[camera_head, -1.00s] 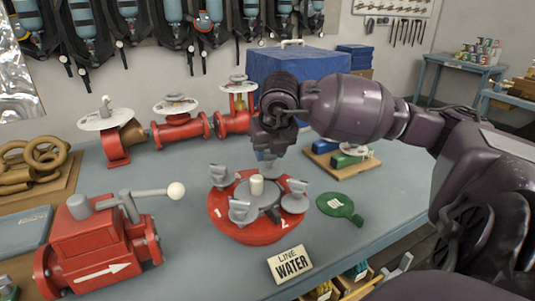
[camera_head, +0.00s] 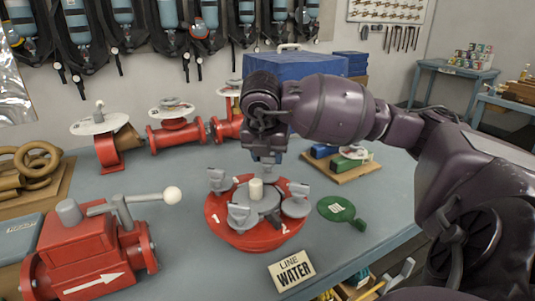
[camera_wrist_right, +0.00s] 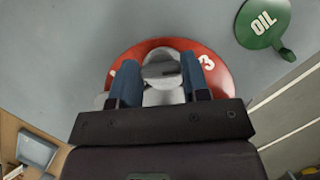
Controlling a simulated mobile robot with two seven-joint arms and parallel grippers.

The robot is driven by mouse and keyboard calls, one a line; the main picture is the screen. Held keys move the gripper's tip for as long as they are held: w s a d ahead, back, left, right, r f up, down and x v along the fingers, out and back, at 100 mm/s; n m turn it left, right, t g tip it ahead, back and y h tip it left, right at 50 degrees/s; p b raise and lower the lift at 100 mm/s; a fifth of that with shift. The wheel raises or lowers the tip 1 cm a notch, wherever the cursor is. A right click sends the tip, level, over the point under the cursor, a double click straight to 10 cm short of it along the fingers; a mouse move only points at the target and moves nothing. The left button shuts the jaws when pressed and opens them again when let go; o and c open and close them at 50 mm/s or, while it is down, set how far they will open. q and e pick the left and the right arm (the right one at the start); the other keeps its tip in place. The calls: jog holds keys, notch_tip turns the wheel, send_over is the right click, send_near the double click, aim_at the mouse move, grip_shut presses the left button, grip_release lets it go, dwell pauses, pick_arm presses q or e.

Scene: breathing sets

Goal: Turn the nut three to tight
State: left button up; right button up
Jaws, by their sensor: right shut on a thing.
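The red round flange (camera_head: 226,237), with white numerals and a grey hub with a pale post (camera_head: 256,189), lies on the bench. Grey wing nuts stand at its left (camera_head: 217,180), front (camera_head: 240,214) and right (camera_head: 296,202). My right gripper (camera_head: 264,160) points down at the flange's back edge and hides that part. In the wrist view my right gripper (camera_wrist_right: 161,80) has its blue fingers either side of a grey nut (camera_wrist_right: 160,69), shut on it. The numeral 3 is just right of it, so I take it as nut three. My left gripper is out of view.
A green OIL tag (camera_wrist_right: 263,22) lies right of the flange, a WATER sign (camera_head: 291,269) in front. A red valve (camera_head: 82,253) with a lever stands at left. Red pipe valves (camera_head: 176,135) and a blue case (camera_head: 300,62) stand behind.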

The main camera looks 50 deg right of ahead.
aim_at(264, 182)
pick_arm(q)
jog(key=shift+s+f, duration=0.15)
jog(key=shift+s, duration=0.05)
pick_arm(e)
jog(key=o, duration=0.7)
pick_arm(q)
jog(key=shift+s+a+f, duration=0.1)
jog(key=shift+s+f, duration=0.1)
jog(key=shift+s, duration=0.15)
pick_arm(e)
jog(key=shift+o, duration=1.1)
jog(key=shift+s+a+r, duration=0.1)
jog(key=shift+a+r, duration=0.05)
jog(key=shift+r, duration=0.3)
pick_arm(q)
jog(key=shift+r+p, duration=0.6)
jog(key=shift+p, duration=0.05)
pick_arm(e)
jog(key=v, duration=1)
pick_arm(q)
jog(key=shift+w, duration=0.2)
